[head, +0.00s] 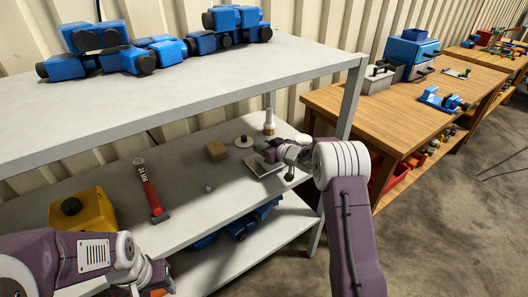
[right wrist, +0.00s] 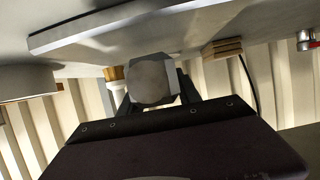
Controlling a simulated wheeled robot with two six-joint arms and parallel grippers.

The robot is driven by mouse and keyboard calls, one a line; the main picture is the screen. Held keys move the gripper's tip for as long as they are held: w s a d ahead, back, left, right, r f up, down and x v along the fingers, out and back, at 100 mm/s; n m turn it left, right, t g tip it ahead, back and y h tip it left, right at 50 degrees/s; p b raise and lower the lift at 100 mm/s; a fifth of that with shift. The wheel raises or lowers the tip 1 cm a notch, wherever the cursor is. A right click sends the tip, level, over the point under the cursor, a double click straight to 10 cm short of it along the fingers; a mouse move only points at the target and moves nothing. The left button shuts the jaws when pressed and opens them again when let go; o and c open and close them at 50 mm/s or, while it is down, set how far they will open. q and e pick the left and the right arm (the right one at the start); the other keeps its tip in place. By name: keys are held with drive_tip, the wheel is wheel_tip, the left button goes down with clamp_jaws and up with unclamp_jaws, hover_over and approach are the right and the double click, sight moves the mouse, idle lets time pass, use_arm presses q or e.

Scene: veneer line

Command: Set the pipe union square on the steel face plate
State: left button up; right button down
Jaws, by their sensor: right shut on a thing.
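The steel face plate (head: 262,168) is a flat grey plate on the middle shelf, near its right end. It also shows as a pale slab across the top of the right wrist view (right wrist: 100,33). My right gripper (head: 268,153) is over the plate, shut on the pipe union. The union (right wrist: 152,80) is a grey, many-sided piece between the fingers in the right wrist view, close to the plate; I cannot tell whether they touch. In the head view the gripper mostly hides the union. My left gripper (head: 150,281) is low at the left, its fingers unclear.
A red tube (head: 148,187) and a yellow box (head: 82,208) stand further left. The upper shelf (head: 200,82) overhangs behind.

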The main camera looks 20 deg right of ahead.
drive_tip(key=shift+f, duration=0.7)
drive_tip(key=shift+w+r, duration=0.1)
drive_tip(key=c, duration=0.8)
unclamp_jaws()
drive_tip(key=shift+c, duration=0.2)
